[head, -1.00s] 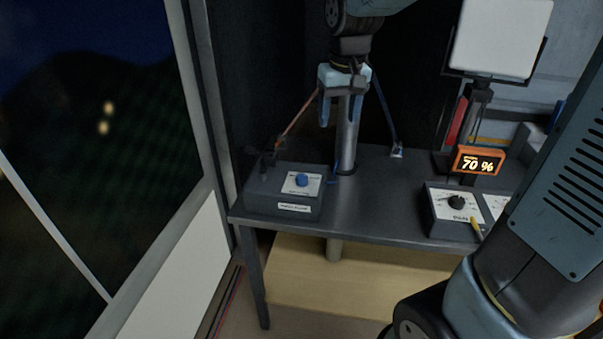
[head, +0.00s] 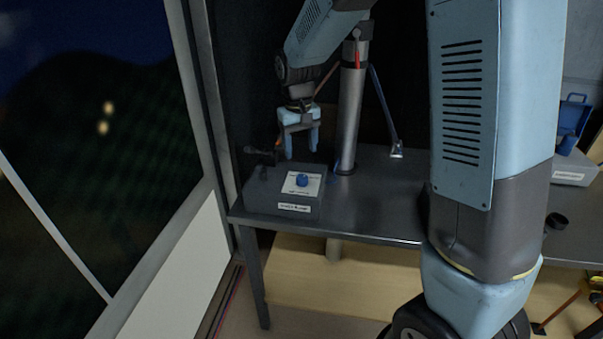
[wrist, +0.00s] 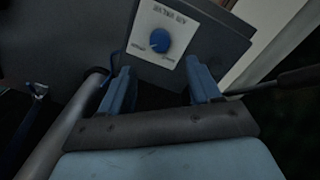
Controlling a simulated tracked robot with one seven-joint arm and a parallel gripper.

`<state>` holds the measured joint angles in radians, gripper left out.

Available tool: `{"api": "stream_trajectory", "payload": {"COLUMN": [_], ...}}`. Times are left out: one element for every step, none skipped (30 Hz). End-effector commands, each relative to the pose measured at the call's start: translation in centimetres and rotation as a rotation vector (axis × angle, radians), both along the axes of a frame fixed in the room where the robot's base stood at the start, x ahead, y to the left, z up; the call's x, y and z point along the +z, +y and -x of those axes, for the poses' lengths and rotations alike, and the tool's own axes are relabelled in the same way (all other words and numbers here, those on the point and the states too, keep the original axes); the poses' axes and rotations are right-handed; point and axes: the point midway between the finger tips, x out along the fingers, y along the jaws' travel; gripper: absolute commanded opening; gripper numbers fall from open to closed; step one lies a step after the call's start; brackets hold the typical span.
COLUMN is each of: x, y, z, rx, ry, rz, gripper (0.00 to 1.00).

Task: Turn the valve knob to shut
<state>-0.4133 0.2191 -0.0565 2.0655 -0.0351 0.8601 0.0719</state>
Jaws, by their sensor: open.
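The valve knob (head: 302,180) is a blue knob on a white plate, on top of a dark grey box (head: 262,201) at the left end of the dark table. In the wrist view the knob (wrist: 160,40) sits on a plate reading "AIR VALVE", upside down, with small words on both sides. A pale mark on it seems to face lower left; its exact setting is too small to tell. My gripper (head: 301,152) is open and empty, fingers down, above and behind the box, apart from the knob. Its blue fingers (wrist: 159,70) frame the space just below the knob in the wrist view.
A metal post (head: 349,122) stands behind the box, close to my gripper. A dark lever-like part (head: 259,154) sticks up at the box's back left. A dark window lies left. The table (head: 385,207) is bare right of the box. A blue case (head: 573,117) stands far right.

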Motion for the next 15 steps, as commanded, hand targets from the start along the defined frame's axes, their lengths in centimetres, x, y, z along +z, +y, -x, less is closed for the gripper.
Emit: {"api": "stream_trajectory", "payload": {"x": [-1.0,-1.5,-2.2,-2.8,-3.3,-4.0,-4.5,-5.0,-5.6,-6.1,-6.5,-7.1,-7.4,-7.7,-8.1], "y": [0.0,-0.1,-0.1,-0.1,-0.1,-0.1,-0.2,-0.2,-0.2,-0.2,-0.2,-0.3,-0.3,-0.3,-0.3], "z": [0.1,0.0,0.0,0.0,0.1,0.0,0.0,0.0,0.0,0.0,0.0,0.0,0.0,0.0,-0.1], "rx": [0.0,0.001,0.001,0.001,0.001,0.001,0.001,0.001,0.001,0.001,0.0,0.0,0.0,0.0,0.0], "ry": [0.004,0.003,0.003,0.004,0.005,0.003,0.004,0.003,0.003,0.003,0.003,0.003,0.003,0.002,0.001], "rz": [0.001,0.001,0.001,0.001,0.002,0.001,0.001,0.001,0.001,0.001,0.001,0.001,0.001,0.001,0.0], "gripper": [0.62,0.62,0.62,0.62,0.62,0.62,0.62,0.62,0.62,0.62,0.62,0.62,0.62,0.62,0.62]}}
